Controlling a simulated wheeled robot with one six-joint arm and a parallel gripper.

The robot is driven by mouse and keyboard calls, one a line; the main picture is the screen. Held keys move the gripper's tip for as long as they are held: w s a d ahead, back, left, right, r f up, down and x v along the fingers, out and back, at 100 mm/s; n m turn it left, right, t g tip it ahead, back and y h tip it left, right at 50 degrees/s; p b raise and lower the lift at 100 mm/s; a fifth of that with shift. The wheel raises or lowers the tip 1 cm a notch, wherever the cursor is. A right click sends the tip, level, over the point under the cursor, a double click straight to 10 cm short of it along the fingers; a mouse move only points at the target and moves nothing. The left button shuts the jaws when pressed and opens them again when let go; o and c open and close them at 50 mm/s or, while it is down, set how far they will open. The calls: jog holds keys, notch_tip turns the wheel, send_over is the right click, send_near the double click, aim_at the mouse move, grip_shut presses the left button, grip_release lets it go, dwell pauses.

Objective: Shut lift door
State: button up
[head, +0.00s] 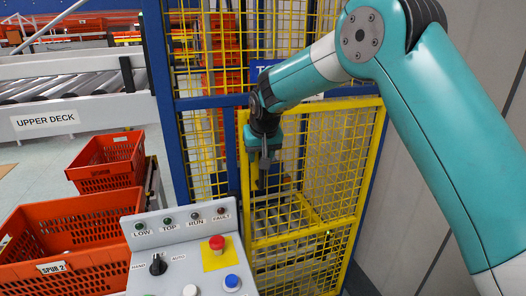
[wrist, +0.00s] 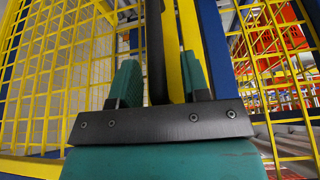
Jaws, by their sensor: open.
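The lift door (head: 310,239) is a yellow-framed mesh gate at the centre right of the head view, in front of the blue lift frame (head: 231,150). My gripper (head: 262,155) is at the door's left upright. In the wrist view my gripper (wrist: 160,82) has its two teal fingers apart, with a black vertical handle bar (wrist: 155,45) between them. The yellow door edge (wrist: 172,45) is just behind the bar, and a blue post (wrist: 215,50) stands to its right. I cannot tell whether the fingers touch the bar or how far the door stands from its frame.
A control panel (head: 178,257) with a red button and a selector stands in the foreground. A grey wall (head: 400,200) is close on the right.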

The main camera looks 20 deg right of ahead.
jog(key=b+v, duration=0.4)
jog(key=v, duration=1.3)
jog(key=shift+r, duration=0.3)
jog(key=shift+s, duration=0.1)
